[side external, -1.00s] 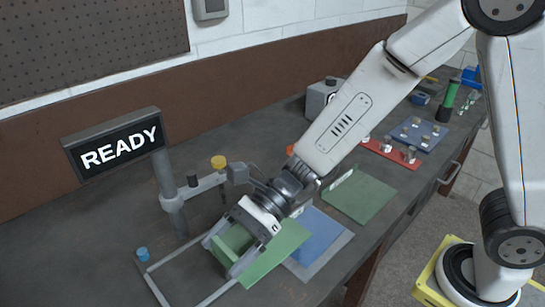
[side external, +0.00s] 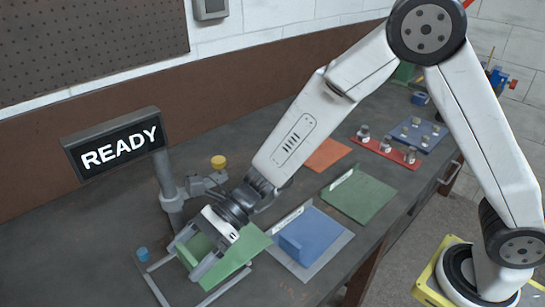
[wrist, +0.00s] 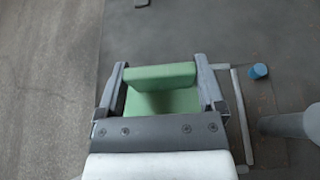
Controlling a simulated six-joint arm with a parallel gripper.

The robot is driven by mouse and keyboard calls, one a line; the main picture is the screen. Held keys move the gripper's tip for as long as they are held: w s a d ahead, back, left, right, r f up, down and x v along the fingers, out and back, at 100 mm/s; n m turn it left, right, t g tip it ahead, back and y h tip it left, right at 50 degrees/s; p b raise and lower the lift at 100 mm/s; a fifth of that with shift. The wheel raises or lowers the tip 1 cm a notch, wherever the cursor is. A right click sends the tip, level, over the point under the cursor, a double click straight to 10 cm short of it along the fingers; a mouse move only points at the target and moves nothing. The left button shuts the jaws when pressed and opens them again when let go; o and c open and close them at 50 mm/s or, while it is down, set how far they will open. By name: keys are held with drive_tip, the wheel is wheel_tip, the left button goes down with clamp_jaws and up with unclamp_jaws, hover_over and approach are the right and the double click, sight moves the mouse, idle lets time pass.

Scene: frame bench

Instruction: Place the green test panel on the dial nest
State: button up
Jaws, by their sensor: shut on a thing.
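My gripper (side external: 193,254) is shut on the upright green block of the green test panel (side external: 243,250). The wrist view shows the block (wrist: 160,75) between the two fingers, with the flat green plate below it. The dial nest, a frame of thin light-grey rails (side external: 155,289), lies at the bench's front left. The panel is over the nest's area, and its right part reaches past the gripper. A rail (wrist: 240,115) shows right of the fingers in the wrist view. I cannot tell whether the plate touches the rails. My gripper hides part of the nest.
A grey post (side external: 168,190) with a READY sign (side external: 115,143) and a side arm stands behind the nest. A blue peg (side external: 142,254) is at its left corner. A blue panel (side external: 318,232) on a grey base is close on the right, then another green panel (side external: 360,196).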

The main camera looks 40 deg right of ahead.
drive_tip(key=w+a+f, duration=0.1)
drive_tip(key=f, duration=0.1)
drive_tip(key=w+a+f, duration=0.1)
drive_tip(key=w+f, duration=0.1)
drive_tip(key=w+a+f, duration=0.1)
drive_tip(key=w+f, duration=0.1)
drive_tip(key=shift+w+a, duration=0.2)
drive_tip(key=shift+a, duration=0.15)
drive_tip(key=shift+f, duration=0.1)
drive_tip(key=shift+w+a+f, duration=0.15)
drive_tip(key=shift+w+f, duration=0.1)
drive_tip(key=shift+f, duration=1.55)
drive_tip(key=shift+f, duration=0.15)
drive_tip(key=o, duration=1.2)
